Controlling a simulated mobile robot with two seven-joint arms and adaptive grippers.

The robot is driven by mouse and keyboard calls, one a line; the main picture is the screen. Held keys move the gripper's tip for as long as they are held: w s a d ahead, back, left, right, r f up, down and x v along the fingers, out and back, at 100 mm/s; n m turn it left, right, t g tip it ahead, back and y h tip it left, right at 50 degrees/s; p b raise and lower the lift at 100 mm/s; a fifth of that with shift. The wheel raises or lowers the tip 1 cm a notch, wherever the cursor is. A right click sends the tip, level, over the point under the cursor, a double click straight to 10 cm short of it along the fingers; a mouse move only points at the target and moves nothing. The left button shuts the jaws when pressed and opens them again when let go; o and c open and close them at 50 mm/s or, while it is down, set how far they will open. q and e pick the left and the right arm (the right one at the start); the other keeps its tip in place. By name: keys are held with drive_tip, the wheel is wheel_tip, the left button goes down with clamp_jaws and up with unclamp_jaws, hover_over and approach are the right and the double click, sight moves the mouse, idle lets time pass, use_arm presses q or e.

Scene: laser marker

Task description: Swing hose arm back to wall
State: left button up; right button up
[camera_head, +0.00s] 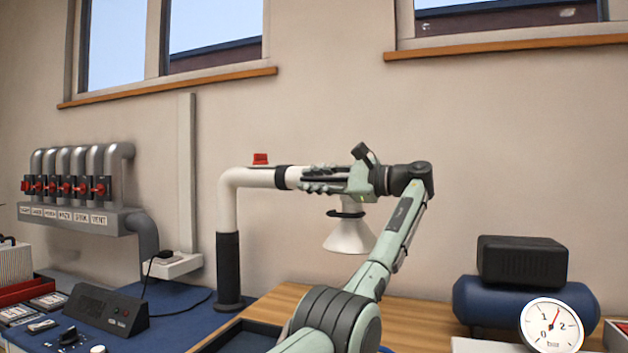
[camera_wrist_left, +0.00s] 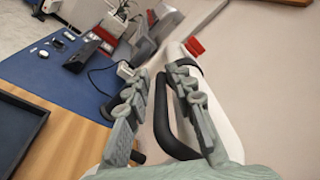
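The white hose arm (camera_head: 262,177) rises from a black-sleeved post (camera_head: 229,268) and bends to run right, ending in a white cone hood (camera_head: 348,238) above the bench. A red piece (camera_head: 260,158) sits on top of the pipe; it also shows in the wrist view (camera_wrist_left: 194,46). My left gripper (camera_head: 305,180) is at the pipe's horizontal part, partly covering it. In the left wrist view my left gripper (camera_wrist_left: 160,75) has its fingers apart, with a black handle (camera_wrist_left: 161,118) between them. Clear gaps show, but contact with one finger is hard to judge. My right gripper is out of view.
The wall behind has grey pipes with red valves (camera_head: 67,188) at left. A black control box (camera_head: 108,310) stands on the blue bench mat. A blue tank (camera_head: 520,305) with a pressure gauge (camera_head: 551,325) stands right. A dark tray (camera_wrist_left: 45,135) lies on the wooden bench.

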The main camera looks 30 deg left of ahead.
sight(343, 179)
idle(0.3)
use_arm(q)
drive_tip(key=shift+d, duration=0.2)
drive_tip(key=d, duration=0.6)
drive_tip(key=w+d, duration=0.1)
drive_tip(key=d, duration=0.2)
drive_tip(key=shift+d, duration=1.2)
